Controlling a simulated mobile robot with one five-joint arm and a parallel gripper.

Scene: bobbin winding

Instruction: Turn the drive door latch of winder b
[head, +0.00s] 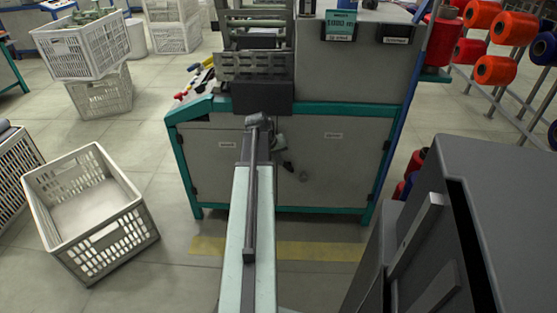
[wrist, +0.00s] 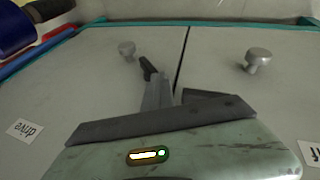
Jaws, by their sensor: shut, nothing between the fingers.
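Winder b's cabinet is ahead in the head view, with the drive door (head: 325,165) right of the seam. The wrist view shows it upside down, with the drive door (wrist: 85,85) on the left of the seam. The drive door latch (wrist: 148,67) is a small black lever between the seam and a round grey knob (wrist: 127,49). It also shows small and dark in the head view (head: 288,164). My gripper (wrist: 158,92) is shut and empty, its fingertips right by the latch. I cannot tell whether they touch it.
The other door has its own round knob (wrist: 257,60). A dark box-like block (head: 262,97) sits above the doors. An empty white crate (head: 88,210) lies on the floor at left. A large grey machine (head: 490,210) fills the right foreground. Thread spools (head: 495,70) hang at upper right.

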